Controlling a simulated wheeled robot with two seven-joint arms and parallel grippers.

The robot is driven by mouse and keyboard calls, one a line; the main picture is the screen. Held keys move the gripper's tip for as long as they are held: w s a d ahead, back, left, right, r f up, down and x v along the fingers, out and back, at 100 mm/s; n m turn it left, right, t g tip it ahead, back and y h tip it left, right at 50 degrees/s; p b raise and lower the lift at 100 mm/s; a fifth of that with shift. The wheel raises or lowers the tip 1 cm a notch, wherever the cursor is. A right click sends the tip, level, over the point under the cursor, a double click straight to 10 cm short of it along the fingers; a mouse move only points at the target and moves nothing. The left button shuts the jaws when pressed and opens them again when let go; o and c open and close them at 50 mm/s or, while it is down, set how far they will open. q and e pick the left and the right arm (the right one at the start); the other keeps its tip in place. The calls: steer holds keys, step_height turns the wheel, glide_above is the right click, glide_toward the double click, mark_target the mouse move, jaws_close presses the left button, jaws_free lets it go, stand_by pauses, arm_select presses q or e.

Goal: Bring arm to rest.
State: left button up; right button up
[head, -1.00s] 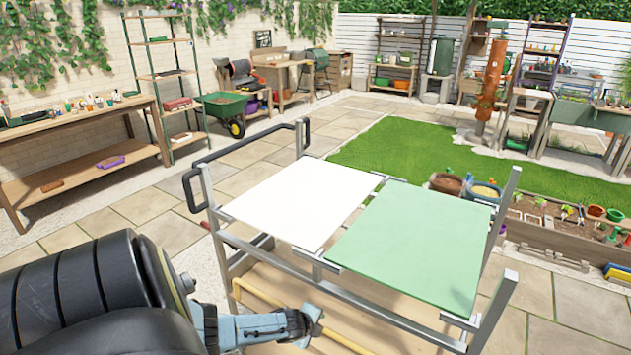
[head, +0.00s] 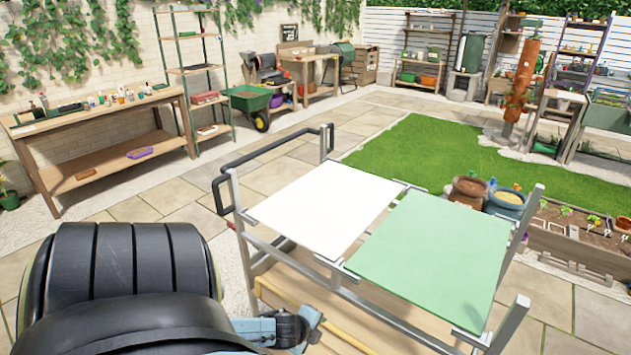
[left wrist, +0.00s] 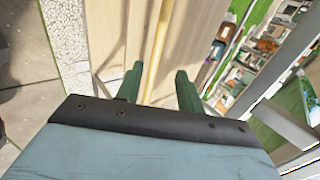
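My left arm comes in at the lower left of the head view. Its gripper (head: 306,322) is low beside the near left side of a metal-framed cart, close to the cart's yellow rail (head: 318,322). In the left wrist view the two green fingers of the left gripper (left wrist: 160,88) stand apart with nothing held between them. The yellow rail shows beyond them. My right gripper is in neither view.
The cart carries a white panel (head: 325,210) and a green panel (head: 435,258), both bare. A black handle (head: 275,150) rises at its far left. Two pots (head: 468,190) stand behind it. Paving left of the cart is clear.

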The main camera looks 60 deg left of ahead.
arm_select(q)
steer(key=shift+s, duration=0.1)
stand_by(0.6)
steer(key=s+d+f+n+g+h+b, duration=0.1)
steer(key=s+d+f+n+g+b, duration=0.2)
steer(key=s+f, duration=0.45)
steer(key=s+d+f+n+b, duration=0.1)
steer(key=s+d+f+n, duration=0.3)
steer(key=f, duration=0.6)
steer(key=s+d+f+n+g+h+b, duration=0.1)
steer(key=s+d+f+n+b, duration=0.1)
steer(key=s+d+f, duration=0.3)
steer(key=s+d+f+n+g+h+b, duration=0.1)
steer(key=s+d+f+n+g+b, duration=0.1)
steer(key=s+d+f, duration=0.4)
steer(key=s+d, duration=0.4)
steer(key=d, duration=0.2)
steer(key=shift+s+f+g, duration=0.15)
steer(key=shift+f+g, duration=0.1)
steer(key=shift+g, duration=0.05)
